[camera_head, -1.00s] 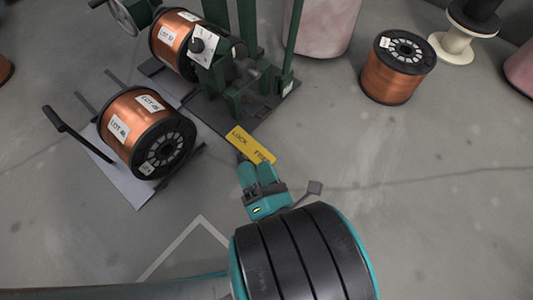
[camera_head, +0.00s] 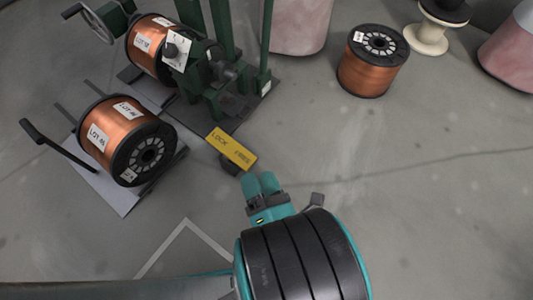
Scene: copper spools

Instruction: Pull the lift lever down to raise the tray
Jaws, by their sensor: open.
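A black lever (camera_head: 60,145) with a thick handle at its upper left end rises beside the left edge of a grey tray (camera_head: 112,198). I take it for the lift lever. The tray sits low by the floor and bears a copper spool (camera_head: 112,125) with white LOT labels, lying on its side. My gripper (camera_head: 261,182) is open and empty at the picture's centre, well to the right of the lever and touching nothing visible. It points toward a yellow plate marked LOCK and FREE (camera_head: 232,149). A dark piece (camera_head: 229,166) shows at the plate's lower edge.
A green machine frame (camera_head: 221,60) with a handwheel and another copper spool (camera_head: 153,45) stands behind the tray. A copper spool (camera_head: 370,75) stands upright at upper right, near a cream spool (camera_head: 428,38). Floor at right and lower left is clear.

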